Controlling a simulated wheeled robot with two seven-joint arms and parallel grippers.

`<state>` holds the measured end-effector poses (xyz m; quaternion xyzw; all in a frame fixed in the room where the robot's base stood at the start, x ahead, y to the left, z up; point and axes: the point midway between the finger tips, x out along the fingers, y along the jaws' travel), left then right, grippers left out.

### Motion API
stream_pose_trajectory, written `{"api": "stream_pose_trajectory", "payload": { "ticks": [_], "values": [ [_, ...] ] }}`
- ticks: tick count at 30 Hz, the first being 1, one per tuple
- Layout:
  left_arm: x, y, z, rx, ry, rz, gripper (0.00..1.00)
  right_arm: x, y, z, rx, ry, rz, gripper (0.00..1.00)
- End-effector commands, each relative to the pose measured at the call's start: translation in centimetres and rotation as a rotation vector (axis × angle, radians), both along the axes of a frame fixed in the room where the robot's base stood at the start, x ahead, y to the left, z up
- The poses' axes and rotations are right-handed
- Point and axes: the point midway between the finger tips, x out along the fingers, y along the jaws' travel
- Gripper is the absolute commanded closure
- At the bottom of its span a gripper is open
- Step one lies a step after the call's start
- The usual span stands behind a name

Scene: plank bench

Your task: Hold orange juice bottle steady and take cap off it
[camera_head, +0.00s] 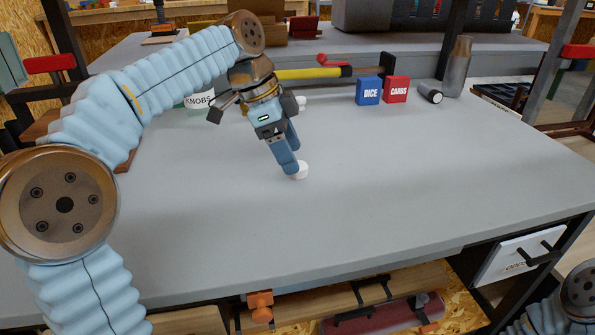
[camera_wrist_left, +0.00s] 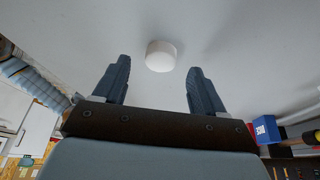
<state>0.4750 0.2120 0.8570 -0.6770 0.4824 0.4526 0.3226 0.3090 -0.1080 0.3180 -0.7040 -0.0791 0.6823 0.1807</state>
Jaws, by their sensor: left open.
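A small round white cap (camera_head: 300,171) lies on the grey bench top, just at the tips of my left gripper (camera_head: 288,166). In the left wrist view the white cap (camera_wrist_left: 160,56) sits ahead of and between the spread fingertips of my left gripper (camera_wrist_left: 160,65), with a gap on both sides. My left gripper is open and holds nothing. I see no orange juice bottle in either view. My right gripper is not in view; only part of my right arm shows at the lower right.
A blue DICE box (camera_head: 368,91) and red CARDS box (camera_head: 396,89) stand at the back, near a dark cylinder (camera_head: 430,93) and a grey bottle (camera_head: 457,68). A KNOBS container (camera_head: 198,102) is partly behind my left arm. The bench's middle and right are clear.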

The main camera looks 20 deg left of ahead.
Motion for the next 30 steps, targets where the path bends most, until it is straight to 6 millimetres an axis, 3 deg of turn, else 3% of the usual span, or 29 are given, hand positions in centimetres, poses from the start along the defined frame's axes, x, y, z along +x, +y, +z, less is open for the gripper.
{"api": "stream_pose_trajectory", "payload": {
  "ticks": [4,13,24,30],
  "values": [
    [0.3,-0.7,-2.0,0.0,0.001,0.0,0.29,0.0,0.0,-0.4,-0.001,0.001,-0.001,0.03],
    [0.4,-0.9,-2.3,0.0,0.0,0.0,0.31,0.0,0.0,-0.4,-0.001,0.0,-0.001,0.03],
    [0.4,-0.9,-2.3,0.0,0.0,0.0,0.87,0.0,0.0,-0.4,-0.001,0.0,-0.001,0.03],
    [0.4,-0.9,-2.3,0.0,0.0,0.0,0.93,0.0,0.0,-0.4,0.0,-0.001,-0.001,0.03]
  ]
}}
